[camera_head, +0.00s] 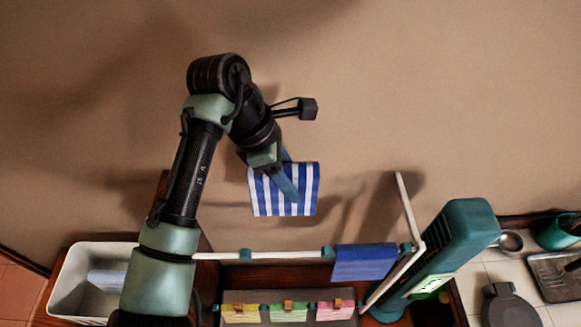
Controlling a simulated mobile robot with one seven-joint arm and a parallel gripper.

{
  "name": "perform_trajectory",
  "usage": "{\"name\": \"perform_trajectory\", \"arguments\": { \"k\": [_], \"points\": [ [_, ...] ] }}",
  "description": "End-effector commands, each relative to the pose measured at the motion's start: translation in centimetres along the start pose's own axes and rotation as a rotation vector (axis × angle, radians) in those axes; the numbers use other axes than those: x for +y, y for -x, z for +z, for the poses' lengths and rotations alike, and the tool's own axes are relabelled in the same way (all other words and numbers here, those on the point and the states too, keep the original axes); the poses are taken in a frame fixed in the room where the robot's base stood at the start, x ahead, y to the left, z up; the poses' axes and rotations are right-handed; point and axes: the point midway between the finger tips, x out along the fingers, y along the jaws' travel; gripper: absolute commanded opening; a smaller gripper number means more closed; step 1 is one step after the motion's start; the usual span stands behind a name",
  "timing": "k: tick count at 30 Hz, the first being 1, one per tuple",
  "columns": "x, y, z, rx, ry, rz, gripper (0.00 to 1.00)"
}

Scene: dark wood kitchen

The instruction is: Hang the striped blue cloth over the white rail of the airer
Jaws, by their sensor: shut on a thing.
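The striped blue cloth (263,200), blue and white, hangs in the air from my gripper (288,178). My gripper is shut on the cloth near its upper edge, and one blue finger lies across its front. The far finger is mostly hidden. The white rail (290,254) of the airer runs across the picture below the cloth, with a clear gap between them in the picture. How far apart they are in depth I cannot tell. The rail's left end is hidden behind my arm.
A plain blue cloth (364,262) hangs at the rail's right end. Yellow (241,313), green (288,313) and pink (335,310) cloths hang lower. A teal upright device (452,245) stands right, a white bin (75,275) left. The rail's middle is bare.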

Motion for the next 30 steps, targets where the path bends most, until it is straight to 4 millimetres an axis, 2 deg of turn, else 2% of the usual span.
{"name": "perform_trajectory", "arguments": {
  "k": [30],
  "points": [
    [-8.1,-0.2,-0.1,0.0,0.001,0.002,0.0]
  ]
}}
